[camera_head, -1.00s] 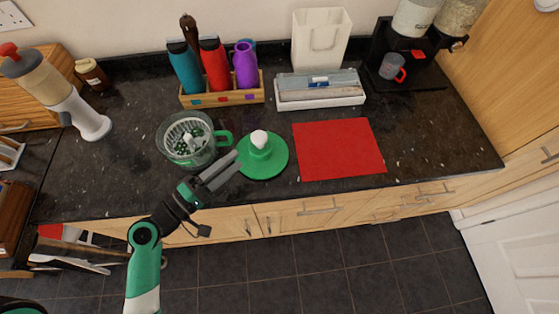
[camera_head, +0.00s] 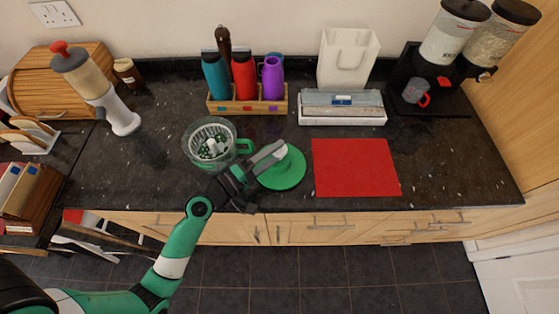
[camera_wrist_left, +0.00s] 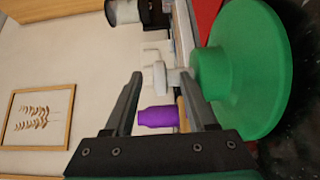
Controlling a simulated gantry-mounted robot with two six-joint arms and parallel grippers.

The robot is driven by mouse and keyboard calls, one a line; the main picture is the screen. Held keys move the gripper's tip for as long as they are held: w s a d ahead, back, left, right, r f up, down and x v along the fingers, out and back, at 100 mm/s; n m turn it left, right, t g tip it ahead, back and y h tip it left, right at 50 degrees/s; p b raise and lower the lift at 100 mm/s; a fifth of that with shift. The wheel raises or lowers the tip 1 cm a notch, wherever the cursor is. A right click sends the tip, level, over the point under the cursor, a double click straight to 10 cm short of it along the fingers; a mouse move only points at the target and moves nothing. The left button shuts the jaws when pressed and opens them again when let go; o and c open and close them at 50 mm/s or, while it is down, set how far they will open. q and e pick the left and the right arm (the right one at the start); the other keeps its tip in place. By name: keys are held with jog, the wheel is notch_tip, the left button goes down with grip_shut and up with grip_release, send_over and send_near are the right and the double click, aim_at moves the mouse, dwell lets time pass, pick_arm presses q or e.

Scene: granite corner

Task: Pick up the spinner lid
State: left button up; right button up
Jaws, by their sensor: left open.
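The spinner lid is a green disc (camera_head: 287,175) lying on the dark counter to the right of the spinner bowl. In the left wrist view the green lid (camera_wrist_left: 255,70) fills the right side, with a raised hub and a white knob (camera_wrist_left: 168,80). My left gripper (camera_head: 277,152) is at the lid and covers the knob in the head view. In the left wrist view my left gripper (camera_wrist_left: 162,82) is open, with the knob seen between and just beyond the fingertips. Whether they touch it I cannot tell. My right gripper is not in view.
The clear spinner bowl (camera_head: 205,160) with a white basket and green handle stands just left of the lid. A red mat (camera_head: 355,167) lies to the right. A bottle rack (camera_head: 250,105) and white box (camera_head: 342,117) stand behind. The front counter edge is close.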

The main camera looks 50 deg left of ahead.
pick_arm(q)
jog(key=shift+w, duration=0.9)
grip_shut()
dwell(0.7)
